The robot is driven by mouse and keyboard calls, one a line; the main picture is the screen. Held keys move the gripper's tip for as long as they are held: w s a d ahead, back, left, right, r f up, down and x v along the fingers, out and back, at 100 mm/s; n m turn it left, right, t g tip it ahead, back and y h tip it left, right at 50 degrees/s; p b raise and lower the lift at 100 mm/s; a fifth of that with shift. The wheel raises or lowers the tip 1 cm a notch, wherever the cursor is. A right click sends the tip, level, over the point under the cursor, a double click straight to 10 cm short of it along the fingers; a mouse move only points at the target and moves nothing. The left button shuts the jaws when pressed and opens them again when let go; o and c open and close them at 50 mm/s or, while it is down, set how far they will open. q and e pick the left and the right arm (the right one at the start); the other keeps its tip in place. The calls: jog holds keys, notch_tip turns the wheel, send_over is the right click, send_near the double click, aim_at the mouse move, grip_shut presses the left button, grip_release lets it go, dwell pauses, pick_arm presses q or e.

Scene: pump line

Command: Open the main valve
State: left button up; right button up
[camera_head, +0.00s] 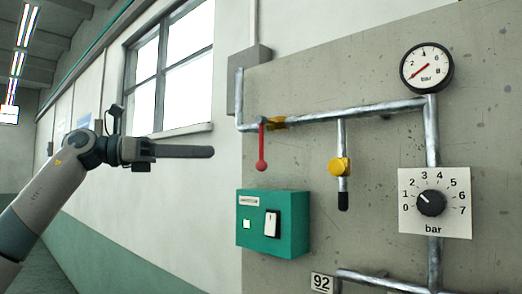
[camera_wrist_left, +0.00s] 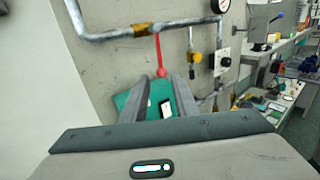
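The main valve has a yellow body (camera_head: 276,123) on the horizontal grey pipe and a red lever with a round knob (camera_head: 262,150). The lever hangs straight down, across the pipe's line. My left gripper (camera_head: 205,152) is left of the lever and apart from it, with its fingers pointing right toward the panel. In the left wrist view, the two fingers (camera_wrist_left: 160,82) stand apart with nothing held between them. The red lever (camera_wrist_left: 159,56) shows beyond and just above the fingertips there. My right gripper is in neither view.
A green switch box (camera_head: 250,222) juts out below the lever. A yellow-knobbed branch tap (camera_head: 340,167), a pressure gauge (camera_head: 427,68) and a numbered dial (camera_head: 431,203) are to the right. A workbench (camera_wrist_left: 283,110) with small items shows at right in the wrist view.

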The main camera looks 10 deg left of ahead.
aim_at(261, 159)
pick_arm(q)
jog(key=p+x, duration=0.6)
jog(key=x, duration=0.7)
jog(key=shift+r, duration=0.1)
jog(key=shift+w+d+p, duration=0.2)
jog(key=shift+d+p, duration=0.1)
jog(key=shift+d, duration=0.3)
grip_shut()
dwell(0.5)
